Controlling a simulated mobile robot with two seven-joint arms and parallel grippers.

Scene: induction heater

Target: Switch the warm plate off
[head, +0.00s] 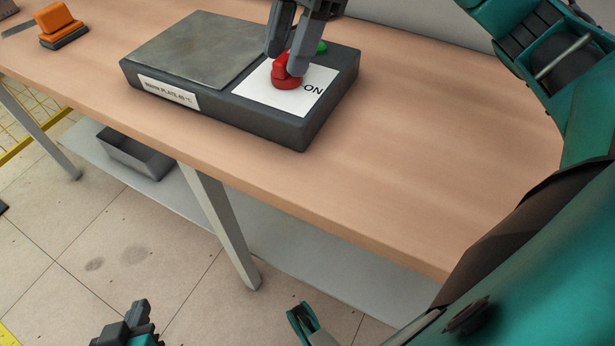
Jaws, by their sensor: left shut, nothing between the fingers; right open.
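The warm plate (190,50) is a dark box with a grey metal top on the left and a white control panel on the right. A red knob (287,82) stands on the panel beside the printed word ON. A green part (321,47) shows behind the knob, partly covered by my gripper. My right gripper (288,62) reaches down from above with open fingers around the knob's upper part; I cannot tell whether they touch it. My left gripper (138,312) is low at the bottom left, shut and empty, away from the table, partly cut off by the frame.
The wooden table (430,150) is clear right of the box. An orange and grey object (60,27) stands at the far left. A grey open bin (135,154) sits on the shelf (300,258) below. My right arm fills the right side.

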